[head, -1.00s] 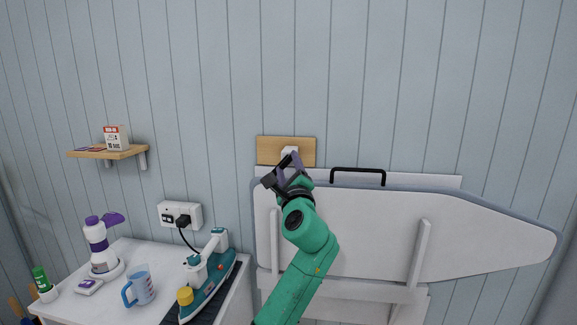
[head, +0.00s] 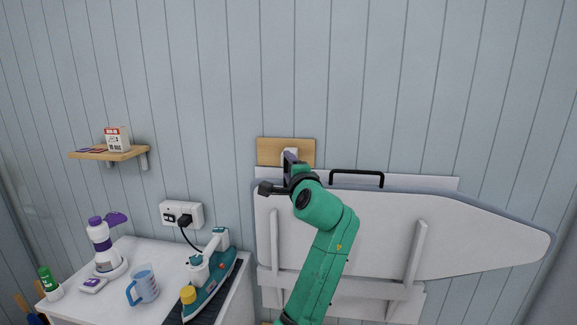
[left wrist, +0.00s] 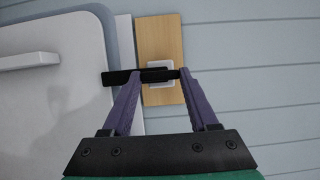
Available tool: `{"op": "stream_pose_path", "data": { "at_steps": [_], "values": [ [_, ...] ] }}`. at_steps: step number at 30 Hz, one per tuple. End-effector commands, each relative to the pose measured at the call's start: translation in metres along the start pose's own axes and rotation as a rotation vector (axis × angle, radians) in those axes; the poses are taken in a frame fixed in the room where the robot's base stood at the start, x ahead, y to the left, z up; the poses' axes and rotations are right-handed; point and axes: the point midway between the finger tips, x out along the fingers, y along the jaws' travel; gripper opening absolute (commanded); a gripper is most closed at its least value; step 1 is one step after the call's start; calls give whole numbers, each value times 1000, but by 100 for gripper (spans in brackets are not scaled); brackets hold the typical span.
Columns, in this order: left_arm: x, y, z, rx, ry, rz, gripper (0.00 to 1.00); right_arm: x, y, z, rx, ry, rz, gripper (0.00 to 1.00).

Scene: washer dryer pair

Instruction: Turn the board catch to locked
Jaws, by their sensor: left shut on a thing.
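The board catch has a white block (left wrist: 160,70) on a wooden plate (left wrist: 172,35) fixed to the wall. The plate also shows in the head view (head: 270,150). My left gripper (left wrist: 160,76) is shut on the catch, with its purple fingers on either side of it. A dark bar spans the fingertips and reaches left over the board's edge in the left wrist view. Where fingertip ends and catch begins is hard to tell there. In the head view my left gripper (head: 291,158) hides most of the catch. My right gripper is not in view.
The white ironing board (head: 380,225) stands folded against the wall below the plate, with a black handle (head: 356,173) above it. At left, a white top holds an iron (head: 208,275), a blue jug (head: 143,286) and a purple-white bottle (head: 103,248). A shelf (head: 108,154) is above.

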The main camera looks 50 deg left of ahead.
Motion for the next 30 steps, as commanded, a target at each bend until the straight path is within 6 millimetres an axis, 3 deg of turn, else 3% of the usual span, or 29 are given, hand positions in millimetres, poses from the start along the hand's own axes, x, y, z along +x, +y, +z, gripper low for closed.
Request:
{"op": "stream_pose_path", "data": {
  "at_steps": [15, 16, 18, 26, 30],
  "values": [
    [0, 1, 0, -20, 1, 10, 0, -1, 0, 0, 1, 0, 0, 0],
    [0, 1, 0, -20, 1, 10, 71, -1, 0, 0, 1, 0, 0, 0],
    [0, 1, 0, -19, 1, 10, 90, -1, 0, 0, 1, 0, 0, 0],
    [0, 0, 0, -18, 0, 8, 90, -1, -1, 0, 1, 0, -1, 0],
    [-10, 2, -1, -19, 2, 6, 90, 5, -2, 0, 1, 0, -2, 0]
  ]
}}
